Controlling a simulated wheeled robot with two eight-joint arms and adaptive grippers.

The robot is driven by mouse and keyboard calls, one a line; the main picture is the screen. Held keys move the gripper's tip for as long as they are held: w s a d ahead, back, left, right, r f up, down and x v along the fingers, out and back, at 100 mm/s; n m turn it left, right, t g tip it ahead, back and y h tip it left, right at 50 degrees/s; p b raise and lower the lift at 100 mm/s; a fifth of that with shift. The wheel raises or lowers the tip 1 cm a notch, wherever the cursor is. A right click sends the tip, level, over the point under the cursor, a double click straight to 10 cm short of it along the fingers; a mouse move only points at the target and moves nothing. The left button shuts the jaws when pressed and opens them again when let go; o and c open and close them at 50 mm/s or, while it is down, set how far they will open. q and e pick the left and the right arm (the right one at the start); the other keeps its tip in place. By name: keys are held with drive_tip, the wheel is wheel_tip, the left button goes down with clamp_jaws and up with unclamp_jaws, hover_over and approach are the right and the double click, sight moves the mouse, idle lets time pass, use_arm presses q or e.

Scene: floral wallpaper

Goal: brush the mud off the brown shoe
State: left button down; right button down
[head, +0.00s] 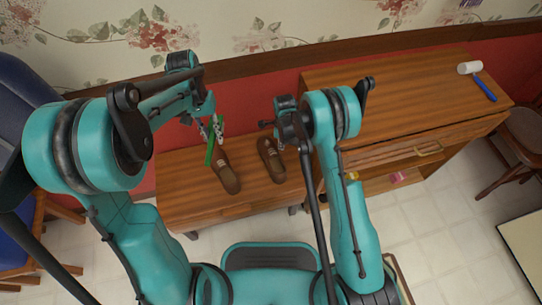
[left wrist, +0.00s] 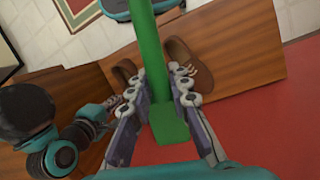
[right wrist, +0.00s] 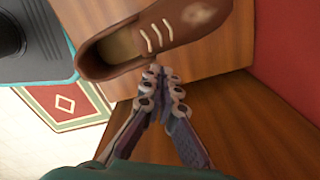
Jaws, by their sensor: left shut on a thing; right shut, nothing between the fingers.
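Two brown shoes stand on the low wooden bench, a left one (head: 229,178) and a right one (head: 271,160). My left gripper (head: 212,130) is shut on a green brush (head: 210,150), held beside and over the left shoe; the brush also shows in the left wrist view (left wrist: 158,75) and hides part of the shoe behind it (left wrist: 185,60). I cannot tell whether brush and shoe touch. My right gripper (head: 267,124) is shut and empty near the right shoe. In the right wrist view its fingertips (right wrist: 163,80) are close beside a laced shoe (right wrist: 150,38) with a pale smudge (right wrist: 205,13) on its toe.
The bench (head: 195,205) has bare wood around the shoes. A taller wooden cabinet (head: 400,90) stands to the right, with a white-headed, blue-handled mallet (head: 478,78) on top. A pink item (head: 399,177) lies on its lower shelf. Chairs stand on both sides.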

use_arm(q)
drive_tip(key=shift+f, duration=0.25)
use_arm(e)
drive_tip(key=shift+f, duration=1.05)
drive_tip(key=shift+f, duration=0.9)
drive_tip(key=shift+r, duration=0.15)
idle(0.3)
